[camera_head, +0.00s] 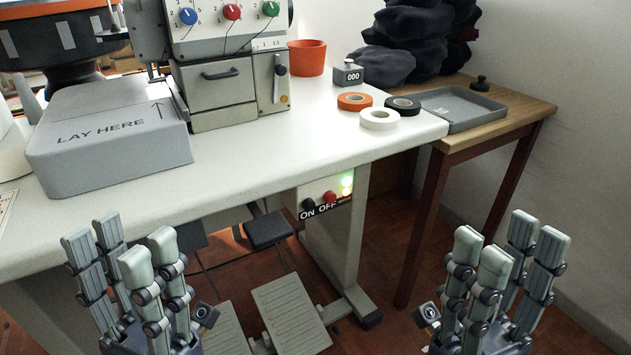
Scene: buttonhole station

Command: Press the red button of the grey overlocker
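The grey overlocker (217,92) stands at the back of the white table, its top cut off by the picture edge. Blue, red and green dials sit on its face; the red dial (232,12) is in the middle. Below the tabletop, a switch box holds a black button (308,204) over "ON" and a red button (329,197) over "OFF". A green lamp (347,181) glows beside them. My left gripper (120,248) is open and empty at lower left, apart from the box. My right gripper (508,246) is open and empty at lower right.
A grey "LAY HERE" block (108,136) fills the table's left. Tape rolls (380,119), an orange pot (307,57) and a counter (348,74) stand at the right. A wooden side table (470,142) holds a tray and dark caps. Pedals (290,313) and a stool lie below.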

